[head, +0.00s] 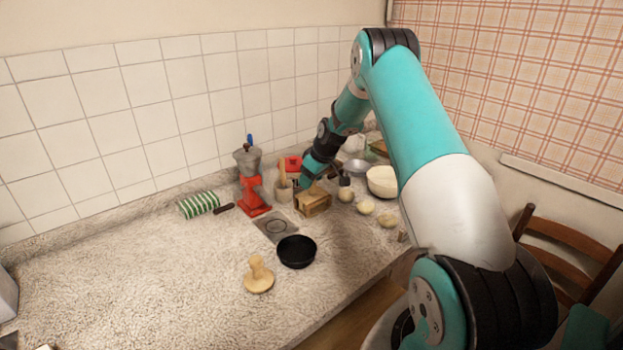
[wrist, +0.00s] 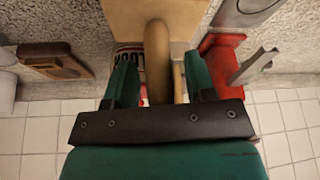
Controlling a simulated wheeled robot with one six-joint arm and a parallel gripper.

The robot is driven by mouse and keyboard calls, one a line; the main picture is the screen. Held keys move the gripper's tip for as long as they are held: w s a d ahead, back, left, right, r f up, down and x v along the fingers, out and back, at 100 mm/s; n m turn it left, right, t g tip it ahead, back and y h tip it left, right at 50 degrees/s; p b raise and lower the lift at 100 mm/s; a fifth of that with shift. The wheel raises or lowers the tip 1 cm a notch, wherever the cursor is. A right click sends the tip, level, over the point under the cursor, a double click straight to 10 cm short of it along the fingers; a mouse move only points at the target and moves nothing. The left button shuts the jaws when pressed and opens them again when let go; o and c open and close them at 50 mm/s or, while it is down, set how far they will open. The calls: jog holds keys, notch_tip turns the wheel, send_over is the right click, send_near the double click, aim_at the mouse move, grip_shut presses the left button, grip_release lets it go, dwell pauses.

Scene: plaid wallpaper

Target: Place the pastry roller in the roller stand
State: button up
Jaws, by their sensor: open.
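My gripper (head: 305,186) is low over the back of the counter, beside a light wooden block-like piece (head: 313,204). In the wrist view my gripper (wrist: 161,68) has its two teal fingers apart, one on each side of a rounded wooden handle (wrist: 157,55). I see a gap at both sides of the handle. It runs up to a flat wooden surface (wrist: 185,15). This handle may be the pastry roller, but I cannot tell for sure. A crock (head: 284,191) with a wooden rod stands just left of my gripper; I cannot tell which item is the roller stand.
A red grinder (head: 253,194) with a grey top stands left of the crock. A black pan (head: 297,251) and a mushroom-shaped wooden press (head: 259,276) are nearer the front. A cream bowl (head: 382,181) is at right.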

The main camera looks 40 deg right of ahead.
jog(key=a+b+v, duration=0.1)
jog(key=b+v, duration=0.2)
jog(key=v, duration=0.9)
jog(key=s+a+r+n+g+y, duration=0.1)
jog(key=s+a+r, duration=0.2)
jog(key=a, duration=0.6)
jog(key=s+a+r+n, duration=0.1)
jog(key=s+a+r, duration=0.1)
jog(key=a, duration=0.6)
jog(key=s+a+r+g+y, duration=0.1)
jog(key=s+a+r, duration=0.2)
jog(key=a, duration=0.6)
jog(key=s+a+n+g, duration=0.1)
jog(key=s+a, duration=0.6)
jog(key=s, duration=0.4)
jog(key=s+a+n+g+y, duration=0.1)
jog(key=s+a, duration=0.6)
jog(key=s, duration=0.4)
jog(key=shift+s+a+n, duration=0.25)
jog(key=shift+s+n, duration=0.05)
jog(key=shift+s, duration=0.1)
jog(key=shift+f, duration=0.1)
